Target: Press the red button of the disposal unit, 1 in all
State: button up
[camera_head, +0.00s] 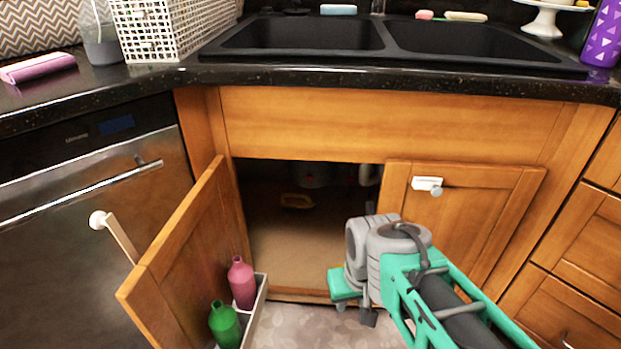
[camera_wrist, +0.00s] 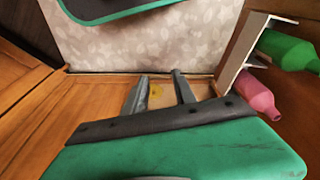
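The disposal unit (camera_head: 315,180) hangs in the dark upper part of the open cabinet under the sink. A small red spot, apparently its red button (camera_head: 311,176), shows on its front, too small and dark to make out well. My gripper (camera_head: 355,308) is in front of the cabinet, low and to the right of the unit, mostly covered by my arm in the head view. In the wrist view my gripper (camera_wrist: 158,82) has its two fingers apart with nothing between them. The unit and button cannot be made out in the wrist view.
The left cabinet door (camera_head: 180,260) stands open, with a rack (camera_head: 259,305) holding a pink bottle (camera_head: 241,283) and a green bottle (camera_head: 225,325). A yellow item (camera_head: 297,201) lies inside the cabinet. The cabinet floor (camera_head: 300,245) is mostly clear.

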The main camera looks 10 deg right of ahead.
grip_shut()
dwell(1.5)
